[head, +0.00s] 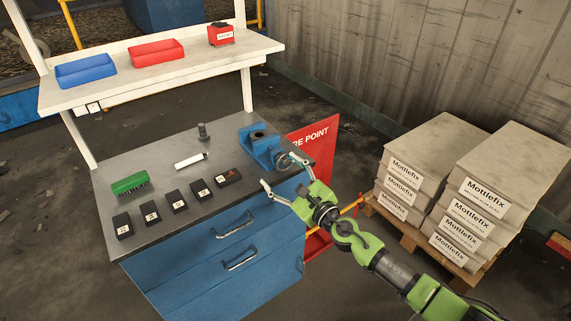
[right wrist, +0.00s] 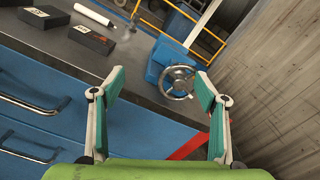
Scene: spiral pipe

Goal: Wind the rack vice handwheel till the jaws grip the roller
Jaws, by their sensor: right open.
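The blue rack vice (head: 262,148) stands at the right end of the workbench, with a dark round shape on its top; I cannot tell whether that is a roller between its jaws. Its metal handwheel (head: 283,161) faces the bench's front right side and shows in the right wrist view (right wrist: 178,84), near the right fingertip. A white cylinder (head: 190,160), possibly a roller, lies on the bench left of the vice. My right gripper (head: 283,172) is open and empty in front of the handwheel, its fingers spread, apparently not touching. My left gripper is out of view.
A shelf above holds blue and red bins.

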